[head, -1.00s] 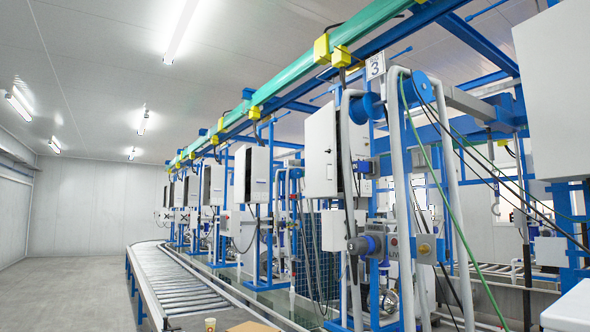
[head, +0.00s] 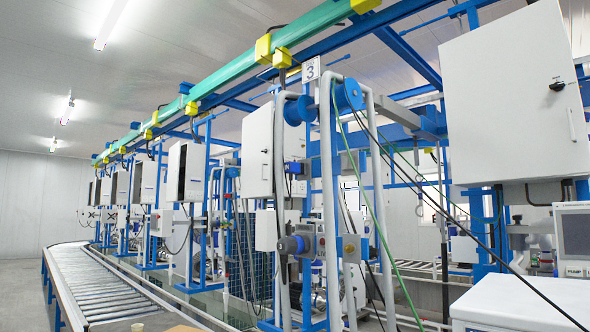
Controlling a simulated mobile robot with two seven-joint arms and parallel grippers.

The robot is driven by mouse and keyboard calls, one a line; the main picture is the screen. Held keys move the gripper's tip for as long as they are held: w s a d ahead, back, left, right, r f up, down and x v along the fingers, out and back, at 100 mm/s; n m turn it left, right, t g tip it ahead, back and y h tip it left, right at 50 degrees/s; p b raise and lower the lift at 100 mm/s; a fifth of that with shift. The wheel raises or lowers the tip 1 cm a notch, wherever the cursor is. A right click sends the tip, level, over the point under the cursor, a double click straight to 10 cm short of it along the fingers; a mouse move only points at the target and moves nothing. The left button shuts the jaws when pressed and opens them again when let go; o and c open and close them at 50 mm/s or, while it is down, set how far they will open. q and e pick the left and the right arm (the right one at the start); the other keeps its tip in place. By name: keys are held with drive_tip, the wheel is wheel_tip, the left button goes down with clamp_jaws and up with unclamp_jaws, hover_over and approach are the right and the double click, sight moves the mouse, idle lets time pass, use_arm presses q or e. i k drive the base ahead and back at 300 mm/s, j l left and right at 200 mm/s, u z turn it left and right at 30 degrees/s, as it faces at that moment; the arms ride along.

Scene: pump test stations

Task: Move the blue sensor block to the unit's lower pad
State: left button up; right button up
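Neither of my grippers is in view. I cannot make out a blue sensor block or a lower pad for certain.
A roller conveyor (head: 95,285) runs along the left. At right are a white-topped bench (head: 525,298), a screen panel (head: 574,235) and a large white cabinet (head: 520,95).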

sight(290, 168)
drive_tip(key=z, duration=2.1)
drive_tip(key=u, duration=2.05)
drive_tip(key=i+j+z, duration=0.1)
drive_tip(key=z, duration=0.35)
drive_tip(key=j+z, duration=0.25)
drive_tip(key=z, duration=0.2)
drive_tip(key=j+z, duration=0.2)
drive_tip(key=z, duration=0.25)
drive_tip(key=j+z, duration=0.25)
drive_tip(key=j, duration=0.3)
drive_tip(key=j+z, duration=0.3)
drive_tip(key=j, duration=0.2)
drive_tip(key=k, duration=0.1)
